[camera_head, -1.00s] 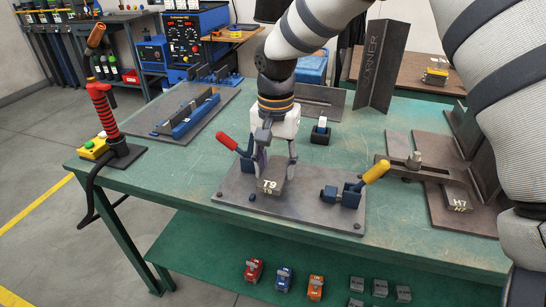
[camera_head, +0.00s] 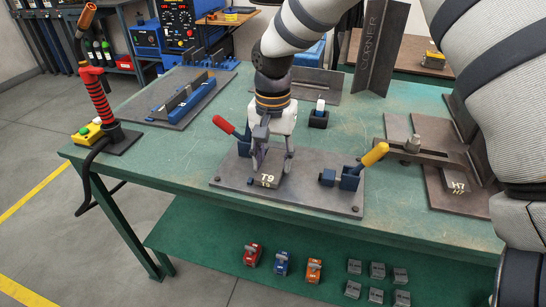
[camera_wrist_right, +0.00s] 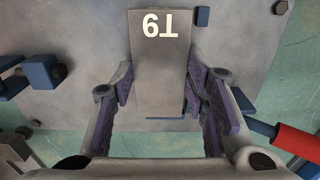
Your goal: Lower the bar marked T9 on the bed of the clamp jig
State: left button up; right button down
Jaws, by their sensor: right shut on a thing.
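The grey bar marked T9 (camera_head: 266,181) is between the fingers of my right gripper (camera_head: 269,163), which is shut on it. In the right wrist view the bar (camera_wrist_right: 160,75) sits between the purple pads of the gripper (camera_wrist_right: 163,107), its T9 label upside down. The bar is over the bed of the clamp jig (camera_head: 310,195), a dark steel plate, between its red-handled clamp (camera_head: 228,129) and yellow-handled clamp (camera_head: 350,172). It is very low over the bed; I cannot tell whether it touches. My left gripper is not in view.
A bar marked H7 (camera_head: 457,186) lies in another fixture at the right. A torch stand (camera_head: 110,135) is at the left table edge. A blue vise-like fixture (camera_head: 185,105) and a CORNER angle piece (camera_head: 377,45) stand behind. Several small blocks lie on the lower shelf.

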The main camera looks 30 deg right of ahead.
jog(key=shift+f, duration=0.2)
jog(key=c, duration=0.8)
grip_release()
jog(key=shift+c, duration=0.2)
notch_tip(320, 180, up, 12)
